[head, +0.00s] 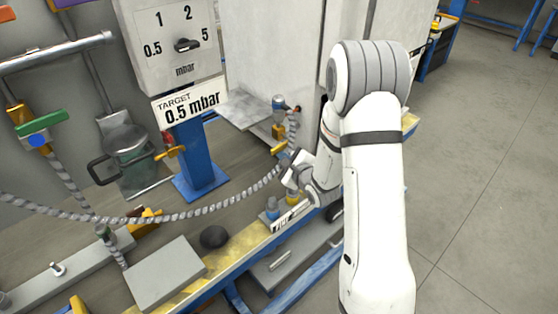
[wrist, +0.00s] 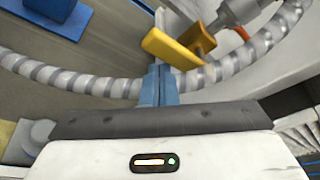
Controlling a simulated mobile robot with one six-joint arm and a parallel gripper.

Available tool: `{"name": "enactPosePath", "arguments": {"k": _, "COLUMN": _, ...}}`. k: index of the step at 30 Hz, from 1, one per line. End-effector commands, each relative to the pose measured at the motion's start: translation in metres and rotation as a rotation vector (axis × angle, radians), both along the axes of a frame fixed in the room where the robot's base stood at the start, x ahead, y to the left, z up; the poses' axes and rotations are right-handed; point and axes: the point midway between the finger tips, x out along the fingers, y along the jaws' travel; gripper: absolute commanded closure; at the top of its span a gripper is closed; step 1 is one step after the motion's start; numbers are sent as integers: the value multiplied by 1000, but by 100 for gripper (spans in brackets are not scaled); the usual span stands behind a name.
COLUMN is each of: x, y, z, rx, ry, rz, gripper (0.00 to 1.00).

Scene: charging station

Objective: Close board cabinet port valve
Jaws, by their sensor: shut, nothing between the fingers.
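The board cabinet (head: 270,50) is the pale box at the back. A yellow valve handle (head: 279,147) sits low by its port, where a grey striped hose hangs. In the wrist view the yellow handle (wrist: 172,48) lies just ahead of my fingertips, slanting down to the right. My gripper (wrist: 159,72) has its blue fingers shut with nothing between them. The fingertips look very close to the handle's lower edge; I cannot tell whether they touch. In the head view my gripper is beside the hose, below the valve, its fingertips hard to make out.
The striped hose (head: 160,213) sags across the bench and crosses beyond my fingers in the wrist view (wrist: 110,84). A blue post (head: 197,155) carries the mbar dial box (head: 172,45). A black knob (head: 214,237) sits near the bench edge. Open floor (head: 480,170) lies right.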

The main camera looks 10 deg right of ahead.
Motion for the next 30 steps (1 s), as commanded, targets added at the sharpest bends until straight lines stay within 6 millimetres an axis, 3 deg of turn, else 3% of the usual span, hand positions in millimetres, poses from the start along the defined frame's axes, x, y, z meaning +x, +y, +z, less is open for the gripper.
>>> {"name": "enactPosePath", "arguments": {"k": 23, "x": 1, "y": 9, "z": 6, "rx": 1, "ry": -8, "rz": 17, "gripper": 100}}
{"name": "enactPosePath", "arguments": {"k": 30, "x": 1, "y": 8, "z": -20, "rx": 0, "ry": -3, "rz": 15, "gripper": 100}}
